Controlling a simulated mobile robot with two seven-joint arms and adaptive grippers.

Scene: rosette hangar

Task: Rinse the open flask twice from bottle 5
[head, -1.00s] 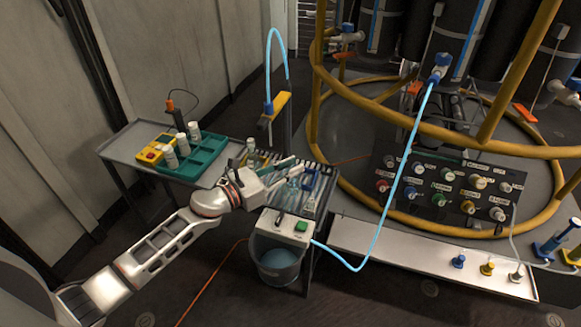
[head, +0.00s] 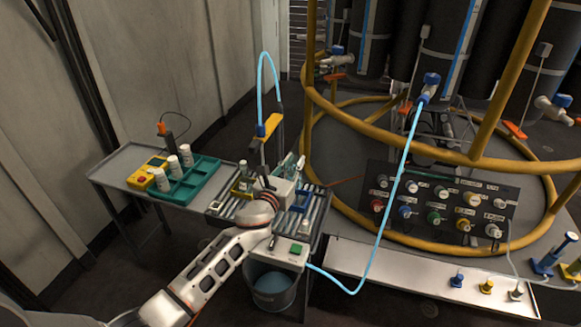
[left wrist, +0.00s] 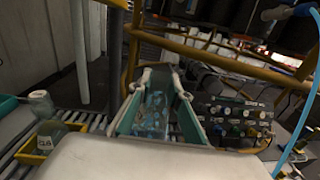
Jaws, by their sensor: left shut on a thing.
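My left gripper (head: 289,166) is over the slatted rack beside the grey side table, mostly hidden by its own wrist in the head view. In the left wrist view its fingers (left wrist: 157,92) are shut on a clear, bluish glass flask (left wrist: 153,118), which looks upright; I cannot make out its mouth. A second flask (left wrist: 42,103) stands in a yellow holder (left wrist: 40,143) at the left; it also shows in the head view (head: 243,168). The black bottles (head: 449,45) stand in the yellow frame; which is bottle 5 I cannot read. A blue tube (head: 411,140) hangs from one bottle's tap. My right gripper is not in view.
A yellow-headed stand (head: 269,126) with an arched blue tube rises behind the rack. A bucket (head: 271,288) stands under a white box with a green button (head: 296,249). A teal tray (head: 190,186) with white bottles is left. A knob panel (head: 436,205) is right.

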